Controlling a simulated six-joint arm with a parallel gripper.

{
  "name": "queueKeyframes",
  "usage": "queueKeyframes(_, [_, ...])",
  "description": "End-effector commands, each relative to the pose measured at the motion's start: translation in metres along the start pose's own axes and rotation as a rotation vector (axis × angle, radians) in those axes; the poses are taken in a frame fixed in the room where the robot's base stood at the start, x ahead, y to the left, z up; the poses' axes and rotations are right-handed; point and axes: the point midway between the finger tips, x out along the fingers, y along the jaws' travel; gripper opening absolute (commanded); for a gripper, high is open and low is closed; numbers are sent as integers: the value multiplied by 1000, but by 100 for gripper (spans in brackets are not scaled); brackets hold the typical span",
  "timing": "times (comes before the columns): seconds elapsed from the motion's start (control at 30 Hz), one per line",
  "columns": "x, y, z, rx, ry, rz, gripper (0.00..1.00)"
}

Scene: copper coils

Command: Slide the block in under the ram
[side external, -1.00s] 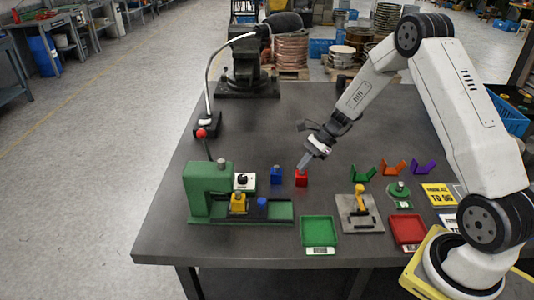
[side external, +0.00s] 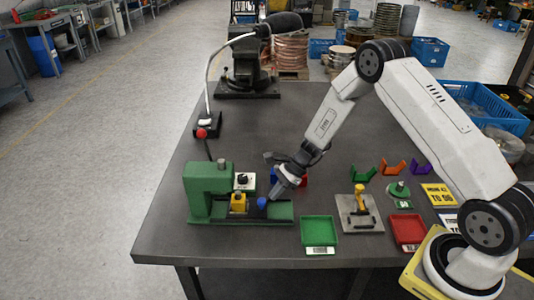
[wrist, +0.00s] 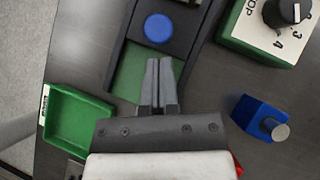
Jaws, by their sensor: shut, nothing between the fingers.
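The green press (side external: 203,190) stands at the left front of the table, with a yellow ram part (side external: 238,203) over its channel. A dark block with a round blue top (side external: 262,203) sits in the channel just right of the ram part. My gripper (wrist: 158,62) is shut and empty, over the channel's open end, pointing at the block. It also shows in the side view (side external: 271,198). I cannot tell whether the fingertips touch the block.
A dial box (wrist: 272,28) stands beside the channel. A blue block with a grey peg (wrist: 262,118) is near my gripper's right. A green tray (wrist: 78,118) is on the left in the wrist view. A red tray (side external: 408,229) and a clamp plate (side external: 360,222) lie further right.

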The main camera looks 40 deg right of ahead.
Motion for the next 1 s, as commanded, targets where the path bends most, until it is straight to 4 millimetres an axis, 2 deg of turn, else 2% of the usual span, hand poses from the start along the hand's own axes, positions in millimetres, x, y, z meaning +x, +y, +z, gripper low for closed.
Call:
queueKeyframes(0.17, [6, 0, 6, 0, 0, 1, 0])
queueKeyframes(0.57, [8, -1, 7, 0, 0, 1, 0])
queueKeyframes(1.0, [34, -20, 37, 0, -1, 1, 0])
